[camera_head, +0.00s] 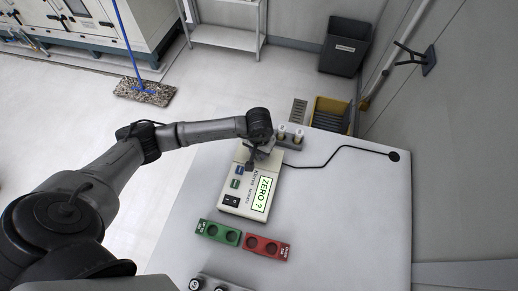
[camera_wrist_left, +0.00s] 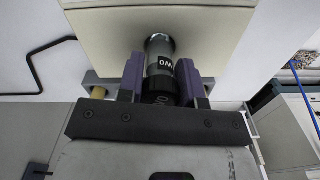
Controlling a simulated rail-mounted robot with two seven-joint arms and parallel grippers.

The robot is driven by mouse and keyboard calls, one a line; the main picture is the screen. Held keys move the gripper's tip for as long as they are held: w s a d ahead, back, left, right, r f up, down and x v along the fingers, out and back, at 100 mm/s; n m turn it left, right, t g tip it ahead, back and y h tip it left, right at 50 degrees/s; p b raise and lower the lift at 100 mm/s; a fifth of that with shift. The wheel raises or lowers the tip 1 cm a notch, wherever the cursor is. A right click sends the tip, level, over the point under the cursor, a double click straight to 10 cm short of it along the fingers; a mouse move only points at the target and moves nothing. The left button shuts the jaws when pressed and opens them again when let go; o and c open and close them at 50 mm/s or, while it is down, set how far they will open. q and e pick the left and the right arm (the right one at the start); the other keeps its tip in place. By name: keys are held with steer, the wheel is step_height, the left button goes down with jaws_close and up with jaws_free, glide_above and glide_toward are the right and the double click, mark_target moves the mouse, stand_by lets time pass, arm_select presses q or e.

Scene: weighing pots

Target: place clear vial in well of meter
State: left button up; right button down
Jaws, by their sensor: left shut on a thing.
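My left gripper (camera_head: 262,153) is over the far end of the cream meter (camera_head: 228,200), whose display reads "ZERO ?". In the left wrist view, the purple fingers (camera_wrist_left: 165,82) are shut on the clear vial (camera_wrist_left: 158,65), which has a black cap and a white-lettered label. The vial's far end meets a round ring in the meter's cream top (camera_wrist_left: 95,35); I cannot tell how deep it sits. In the head view the gripper hides the vial and the well. My right gripper is not in view.
A grey rack (camera_head: 291,141) with light-capped vials stands just beyond the meter. A green block (camera_head: 219,233) and a red block (camera_head: 266,247), each with two wells, lie nearer. Another holder (camera_head: 212,280) is at the bottom edge. A black cable (camera_head: 340,150) crosses the table; its right side is clear.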

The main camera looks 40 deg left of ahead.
arm_select(q)
steer(key=shift+f, duration=0.2)
steer(key=o, duration=0.9)
steer(key=shift+r, duration=0.1)
